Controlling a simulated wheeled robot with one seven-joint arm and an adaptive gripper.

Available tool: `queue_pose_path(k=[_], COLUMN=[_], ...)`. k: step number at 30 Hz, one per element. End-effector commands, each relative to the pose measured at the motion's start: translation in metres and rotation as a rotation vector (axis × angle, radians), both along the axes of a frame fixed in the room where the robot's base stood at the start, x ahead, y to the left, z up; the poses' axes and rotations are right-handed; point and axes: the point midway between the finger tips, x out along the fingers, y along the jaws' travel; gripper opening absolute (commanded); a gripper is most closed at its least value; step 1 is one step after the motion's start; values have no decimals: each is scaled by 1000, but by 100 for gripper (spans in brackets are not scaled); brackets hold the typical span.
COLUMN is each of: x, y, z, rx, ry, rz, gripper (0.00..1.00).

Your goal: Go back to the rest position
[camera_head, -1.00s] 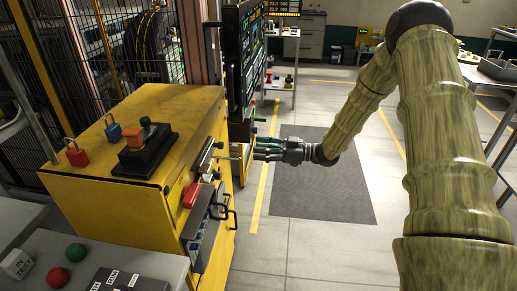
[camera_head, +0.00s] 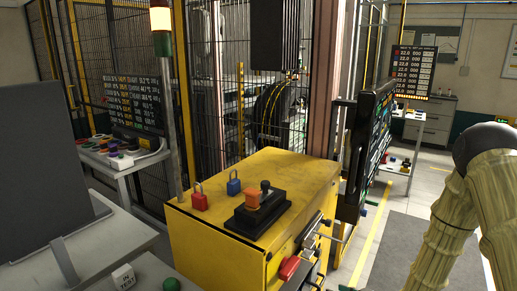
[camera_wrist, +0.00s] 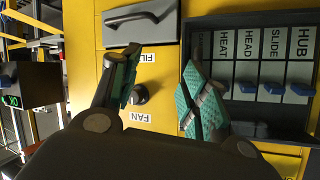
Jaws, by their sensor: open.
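My gripper (camera_wrist: 158,95) is open and empty in the wrist view, its two green-padded fingers apart in front of the yellow cabinet's panel (camera_wrist: 82,45). A black knob (camera_wrist: 140,94) labelled FAN shows between the fingers, behind them. A grey handle (camera_wrist: 140,18) is above. A dark switch box (camera_wrist: 262,55) with blue-tipped levers labelled HUB, SLIDE, HEAD and HEAT is at the right, partly covered by the right finger. In the head view the yellow cabinet (camera_head: 215,225) stands in the middle; my arm is at the right edge and my gripper is out of that view.
On the cabinet top are a red padlock (camera_head: 199,201), a blue padlock (camera_head: 234,187) and a black control box (camera_head: 255,210). A screen (camera_head: 370,150) stands at its right side. A mesh fence (camera_head: 215,100) is behind. Floor with a grey mat (camera_head: 400,255) is open at the right.

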Motion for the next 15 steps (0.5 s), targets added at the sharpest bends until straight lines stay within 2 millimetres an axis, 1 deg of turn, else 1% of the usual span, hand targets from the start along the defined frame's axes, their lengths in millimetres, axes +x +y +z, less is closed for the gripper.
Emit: queue_pose_path(k=[1,2,3,5,6,8,9,11,12,14,15], x=[-19,-30,-44,-69,-87,-115,-135,-166,-187,-220,-243], y=[10,13,18,24,28,33,35,38,40,42,43], z=[-22,-34,-49,-70,-83,-102,-114,-129,-138,-149,-155], rx=[-21,-35,-54,-85,-106,-140,-164,-201,-225,-264,-289], ry=[69,106,157,234,288,370,422,503,554,634,687], rz=[-26,-43,-67,-99,-120,-150,-168,-195,-211,-234,-249], gripper=[45,45,45,45,45,45,45,45,45,45,45])
